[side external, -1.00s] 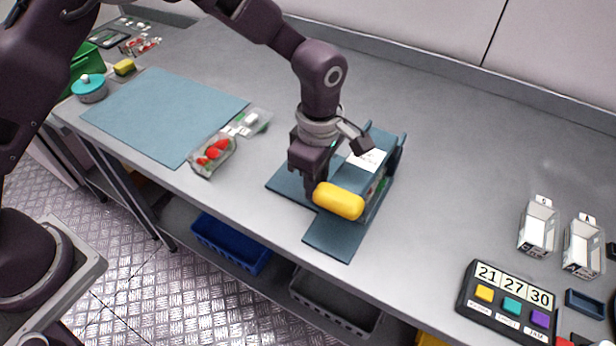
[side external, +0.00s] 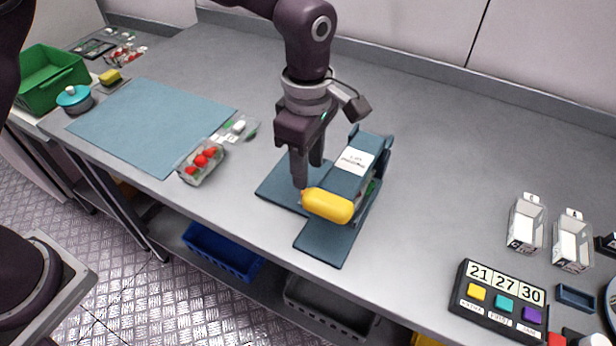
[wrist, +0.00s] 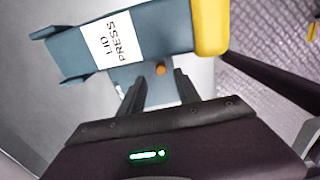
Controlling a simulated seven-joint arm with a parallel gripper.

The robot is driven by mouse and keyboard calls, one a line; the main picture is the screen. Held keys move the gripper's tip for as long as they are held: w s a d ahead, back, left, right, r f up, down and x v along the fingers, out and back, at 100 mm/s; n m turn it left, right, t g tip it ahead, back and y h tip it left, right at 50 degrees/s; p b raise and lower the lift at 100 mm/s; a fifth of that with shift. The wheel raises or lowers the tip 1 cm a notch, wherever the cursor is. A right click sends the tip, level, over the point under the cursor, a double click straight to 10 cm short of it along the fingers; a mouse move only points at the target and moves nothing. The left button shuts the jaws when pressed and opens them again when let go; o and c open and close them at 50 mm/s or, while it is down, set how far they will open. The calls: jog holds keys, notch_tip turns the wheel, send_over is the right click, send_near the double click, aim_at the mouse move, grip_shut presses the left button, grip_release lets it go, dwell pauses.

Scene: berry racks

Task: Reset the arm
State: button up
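My gripper (side external: 309,172) hangs above the blue lid press, on the side of its yellow handle, with its fingers pointing down. In the wrist view its two fingers (wrist: 160,88) are apart with nothing between them, so it is open and empty. The lid press (side external: 352,183) carries a white label reading "LID PRESS", which also shows in the wrist view (wrist: 112,38). Its yellow handle (side external: 328,206) is close beside the fingers; I cannot tell whether they touch. A clear container with something red and green is partly hidden under the press.
A clear punnet of red berries (side external: 201,162) and a lid (side external: 236,129) lie left of the press by a blue mat (side external: 150,122). A button panel (side external: 500,301) and two small boxes (side external: 526,224) stand at right.

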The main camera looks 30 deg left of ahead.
jog(key=shift+r, duration=0.15)
jog(key=s+a+r+m+t+h, duration=0.1)
jog(key=s+a+r+m, duration=0.2)
jog(key=a+r, duration=0.35)
jog(key=s+a+r+m+t, duration=0.1)
jog(key=s+a+r+m, duration=0.3)
jog(key=r, duration=0.4)
jog(key=s+a+m+t, duration=0.1)
jog(key=s+a+m, duration=0.4)
jog(key=s, duration=0.3)
jog(key=s+a+r+m+t+y, duration=0.1)
jog(key=s+a+m+t, duration=0.1)
jog(key=s+a+m, duration=0.3)
jog(key=s+m, duration=0.1)
jog(key=s, duration=0.2)
jog(key=shift+s+a+t, duration=0.25)
jog(key=shift+a+t, duration=0.05)
jog(key=shift+a, duration=0.1)
jog(key=shift+o, duration=0.2)
jog(key=shift+r, duration=0.15)
